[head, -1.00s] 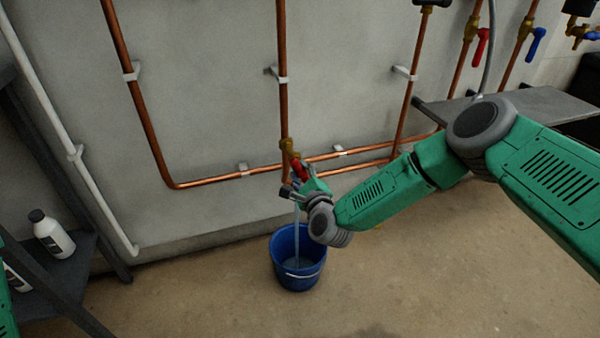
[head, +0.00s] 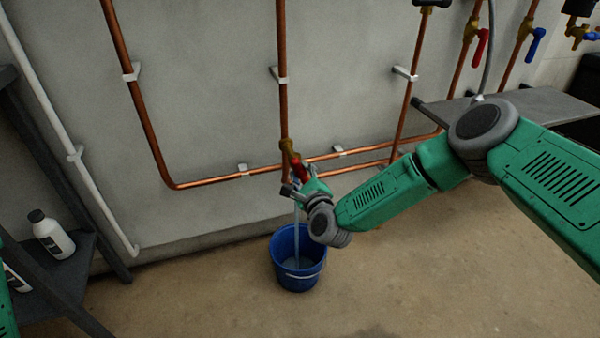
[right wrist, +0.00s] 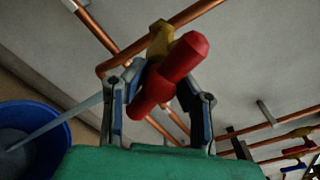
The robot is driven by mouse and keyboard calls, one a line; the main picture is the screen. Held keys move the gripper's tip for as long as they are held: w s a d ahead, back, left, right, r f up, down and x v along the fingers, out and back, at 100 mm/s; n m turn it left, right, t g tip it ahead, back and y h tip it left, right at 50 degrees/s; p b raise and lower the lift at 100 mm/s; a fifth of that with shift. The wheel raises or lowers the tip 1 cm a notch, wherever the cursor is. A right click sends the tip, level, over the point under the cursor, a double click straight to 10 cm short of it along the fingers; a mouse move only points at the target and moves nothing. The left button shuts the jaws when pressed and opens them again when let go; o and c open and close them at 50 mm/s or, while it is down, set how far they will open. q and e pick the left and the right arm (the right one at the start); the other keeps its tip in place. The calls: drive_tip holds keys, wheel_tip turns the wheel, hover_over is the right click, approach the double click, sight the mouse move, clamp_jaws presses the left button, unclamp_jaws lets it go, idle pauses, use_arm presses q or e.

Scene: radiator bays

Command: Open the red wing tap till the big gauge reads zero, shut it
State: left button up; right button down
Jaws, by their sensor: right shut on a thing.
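The red wing tap (head: 302,169) sits on a brass fitting (head: 288,148) at the foot of the middle copper pipe. My right gripper (head: 292,190) is at the tap. In the right wrist view the red wing handle (right wrist: 168,75) lies between the fingers of the gripper (right wrist: 158,105), which is shut on it. A stream of water (head: 296,222) runs down from the tap into the blue bucket (head: 286,274) on the floor, which holds some water. The big gauge is not in view. My left gripper is not in view.
A red lever (head: 481,47) and a blue lever (head: 535,44) are on pipes at the upper right. A grey shelf (head: 540,102) stands below them. A white bottle (head: 53,238) stands on a dark rack at the left. The floor around the bucket is clear.

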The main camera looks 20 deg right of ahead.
drive_tip(key=shift+s+f, duration=0.25)
drive_tip(key=shift+f, duration=0.2)
drive_tip(key=c, duration=1.3)
unclamp_jaws()
drive_tip(key=shift+d, duration=0.1)
drive_tip(key=shift+o, duration=0.7)
drive_tip(key=shift+w+r, duration=0.1)
drive_tip(key=shift+r, duration=0.1)
drive_tip(key=s, duration=1.2)
drive_tip(key=shift+d+r, duration=0.15)
drive_tip(key=shift+d, duration=0.05)
drive_tip(key=shift+a, duration=0.1)
